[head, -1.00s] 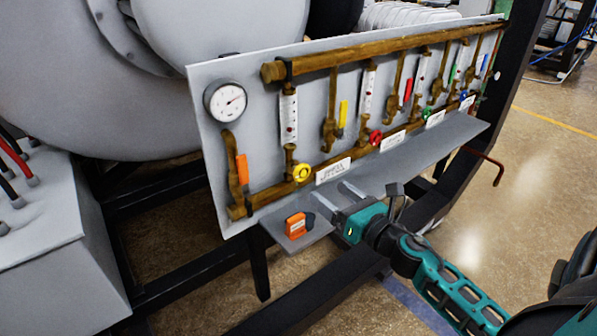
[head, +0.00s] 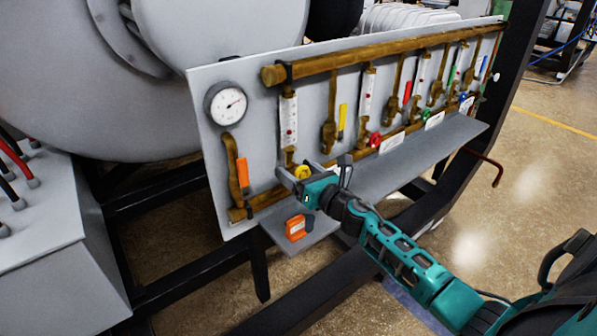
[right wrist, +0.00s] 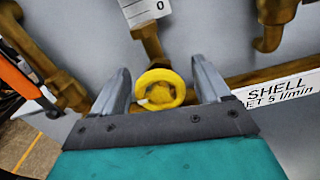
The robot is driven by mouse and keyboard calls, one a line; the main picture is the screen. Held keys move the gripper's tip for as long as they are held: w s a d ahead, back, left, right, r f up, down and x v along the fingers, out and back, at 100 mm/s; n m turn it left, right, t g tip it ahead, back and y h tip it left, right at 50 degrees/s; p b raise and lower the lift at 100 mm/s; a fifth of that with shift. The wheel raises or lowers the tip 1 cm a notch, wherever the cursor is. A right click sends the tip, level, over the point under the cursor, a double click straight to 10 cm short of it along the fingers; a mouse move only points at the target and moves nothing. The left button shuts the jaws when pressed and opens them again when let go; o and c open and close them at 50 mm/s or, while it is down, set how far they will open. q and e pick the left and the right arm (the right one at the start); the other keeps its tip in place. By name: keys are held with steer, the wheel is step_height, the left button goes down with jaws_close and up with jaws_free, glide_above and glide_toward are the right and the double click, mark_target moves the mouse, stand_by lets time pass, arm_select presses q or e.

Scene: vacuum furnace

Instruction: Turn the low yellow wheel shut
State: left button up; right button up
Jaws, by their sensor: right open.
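The low yellow wheel (head: 303,170) sits at the foot of the leftmost flow tube on the panel, partly hidden by my right gripper in the head view. In the right wrist view the wheel (right wrist: 181,88) is a round yellow ring on a brass stem. My right gripper (head: 299,171) is open, with one finger on each side of the wheel. In the right wrist view its fingers (right wrist: 160,70) stand apart, with visible gaps to the wheel. My left gripper is not in view.
A grey shelf (head: 395,165) runs along the panel's foot, with an orange device (head: 298,227) on its left end. A gauge (head: 226,103) and an orange lever (head: 242,171) are left of the wheel. A red wheel (head: 375,139) is to its right.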

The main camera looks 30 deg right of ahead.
steer(key=shift+c, duration=0.3)
steer(key=shift+c, duration=0.8)
steer(key=c, duration=0.8)
